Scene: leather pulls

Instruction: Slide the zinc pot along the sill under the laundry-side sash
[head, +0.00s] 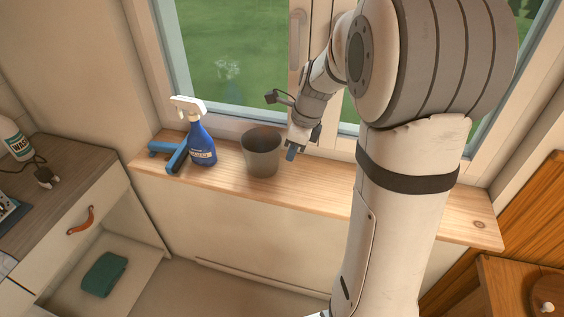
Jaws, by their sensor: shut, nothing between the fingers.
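The zinc pot (261,160), a dark grey bucket shape, stands upright on the wooden sill (330,190) below the window (235,60). My gripper (291,153) points down just right of the pot, its fingers together and empty. It is close to the pot's right side; I cannot tell whether it touches. My arm hides part of the window and of the sill to the right. Which sash is the laundry-side one I cannot tell.
A blue spray bottle (201,140) and a blue squeegee (172,152) occupy the sill left of the pot. A counter (50,170) with a leather-pull drawer is at left, an orange wooden cabinet (540,215) at right.

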